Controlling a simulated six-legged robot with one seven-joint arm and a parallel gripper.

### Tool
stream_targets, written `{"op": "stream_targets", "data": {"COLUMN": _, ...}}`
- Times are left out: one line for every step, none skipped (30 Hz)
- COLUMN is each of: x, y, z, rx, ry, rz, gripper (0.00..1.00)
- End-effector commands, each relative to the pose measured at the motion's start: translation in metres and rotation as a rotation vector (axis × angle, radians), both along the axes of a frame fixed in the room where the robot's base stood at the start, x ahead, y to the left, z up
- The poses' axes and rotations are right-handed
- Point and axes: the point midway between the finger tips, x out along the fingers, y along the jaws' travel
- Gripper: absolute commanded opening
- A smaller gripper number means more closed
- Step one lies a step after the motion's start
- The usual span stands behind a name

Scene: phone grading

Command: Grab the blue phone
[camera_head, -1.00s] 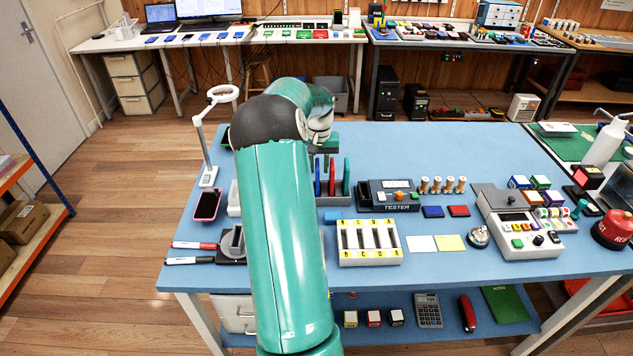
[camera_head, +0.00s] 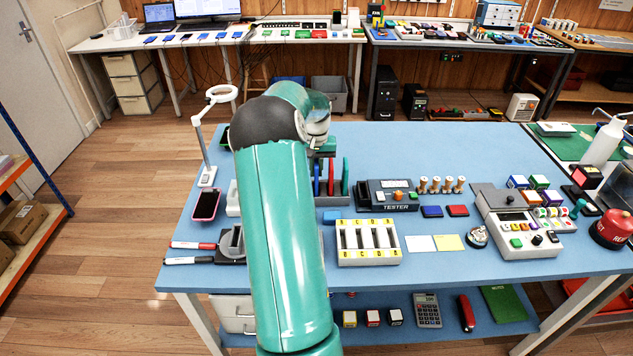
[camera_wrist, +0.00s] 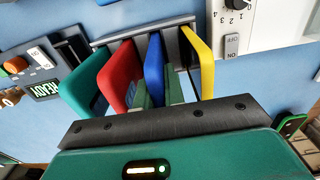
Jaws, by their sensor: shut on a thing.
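The blue phone (camera_wrist: 154,66) stands on edge in a rack (camera_wrist: 142,33) in the wrist view, between a red phone (camera_wrist: 121,72) and a yellow phone (camera_wrist: 198,58). A teal phone (camera_wrist: 88,82) stands beyond the red one. My gripper (camera_wrist: 159,92) has its green fingers on both sides of the blue phone's near end and is shut on it. The phone is still among the rack's slots. In the head view, the blue phone (camera_head: 317,178) shows just right of my arm; my fingers are mostly hidden there.
The tester (camera_head: 393,196) stands right of the rack. A lettered white sorter (camera_head: 368,243) is in front. A pink-edged phone (camera_head: 206,205) and a ring lamp (camera_head: 208,176) are at left. The blue table's back middle (camera_head: 430,150) is clear.

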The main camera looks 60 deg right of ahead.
Motion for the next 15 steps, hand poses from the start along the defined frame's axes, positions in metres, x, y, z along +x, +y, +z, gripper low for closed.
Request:
{"op": "stream_targets", "data": {"x": 0.0, "y": -0.001, "z": 0.004, "rx": -0.002, "ry": -0.001, "rz": 0.0, "gripper": 0.0}}
{"op": "stream_targets", "data": {"x": 0.0, "y": -0.001, "z": 0.006, "rx": -0.002, "ry": -0.001, "rz": 0.0, "gripper": 0.0}}
{"op": "stream_targets", "data": {"x": 0.0, "y": 0.0, "z": 0.009, "rx": -0.002, "ry": -0.001, "rz": 0.0, "gripper": 0.0}}
{"op": "stream_targets", "data": {"x": 0.0, "y": 0.0, "z": 0.011, "rx": -0.001, "ry": 0.0, "rz": 0.0, "gripper": 0.0}}
{"op": "stream_targets", "data": {"x": 0.0, "y": 0.0, "z": 0.012, "rx": -0.001, "ry": 0.0, "rz": 0.0, "gripper": 0.0}}
{"op": "stream_targets", "data": {"x": 0.0, "y": 0.0, "z": 0.015, "rx": -0.001, "ry": 0.0, "rz": 0.0, "gripper": 0.0}}
{"op": "stream_targets", "data": {"x": 0.0, "y": 0.0, "z": 0.016, "rx": -0.001, "ry": 0.0, "rz": 0.0, "gripper": 0.0}}
{"op": "stream_targets", "data": {"x": 0.0, "y": 0.0, "z": 0.017, "rx": -0.001, "ry": 0.0, "rz": 0.0, "gripper": 0.0}}
{"op": "stream_targets", "data": {"x": 0.0, "y": 0.0, "z": 0.018, "rx": -0.001, "ry": 0.0, "rz": 0.0, "gripper": 0.0}}
{"op": "stream_targets", "data": {"x": 0.0, "y": 0.0, "z": 0.018, "rx": -0.001, "ry": 0.0, "rz": 0.0, "gripper": 0.0}}
{"op": "stream_targets", "data": {"x": 0.0, "y": 0.0, "z": 0.018, "rx": -0.001, "ry": 0.0, "rz": 0.0, "gripper": 0.0}}
{"op": "stream_targets", "data": {"x": 0.0, "y": 0.0, "z": 0.019, "rx": -0.001, "ry": 0.0, "rz": 0.0, "gripper": 0.0}}
{"op": "stream_targets", "data": {"x": 0.0, "y": 0.0, "z": 0.02, "rx": -0.001, "ry": 0.0, "rz": 0.0, "gripper": 0.0}}
{"op": "stream_targets", "data": {"x": 0.0, "y": 0.0, "z": 0.021, "rx": -0.001, "ry": 0.0, "rz": 0.0, "gripper": 0.0}}
{"op": "stream_targets", "data": {"x": 0.0, "y": 0.0, "z": 0.024, "rx": -0.002, "ry": 0.0, "rz": 0.0, "gripper": 0.0}}
